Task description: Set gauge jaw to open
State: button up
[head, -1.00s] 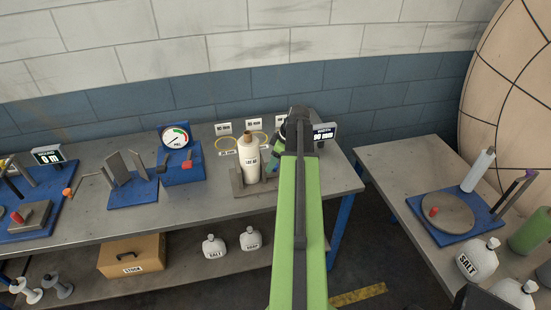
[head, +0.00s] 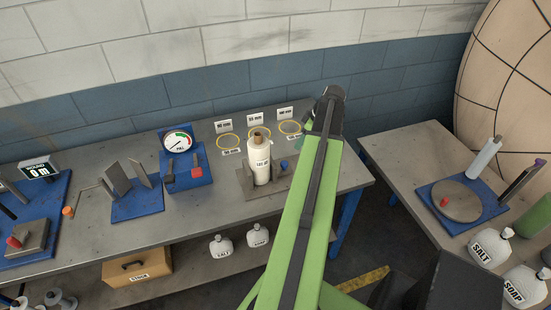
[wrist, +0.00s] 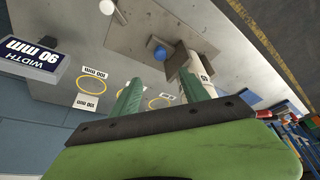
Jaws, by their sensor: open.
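The grey gauge (head: 278,185) stands near the right end of the long bench, with upright jaw plates beside a white labelled bobbin (head: 262,160). A blue knob (head: 284,164) sits at its right end. The wrist view shows the grey jaw block (wrist: 177,62) against the bobbin (wrist: 199,66) and the blue knob (wrist: 158,53). I cannot tell whether the jaw touches the bobbin. The width display (wrist: 27,68) reads 90 mm. My gripper (wrist: 163,80) is open, its two green fingers apart and empty, pointing toward the knob and jaw.
Yellow rings (head: 229,142) with size cards lie behind the gauge. A pressure dial (head: 178,141) on a blue stand is to the left. A second bench (head: 400,165) with a turntable (head: 457,201) is at right, with a floor gap between.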

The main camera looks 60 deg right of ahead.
aim_at(284, 163)
jog(key=b+x, duration=1.5)
jog(key=x, duration=0.1)
jog(key=shift+a+f+b, duration=0.1)
jog(key=shift+f+b, duration=0.3)
jog(key=shift+w+f, duration=0.25)
jog(key=shift+r, duration=0.1)
grip_shut()
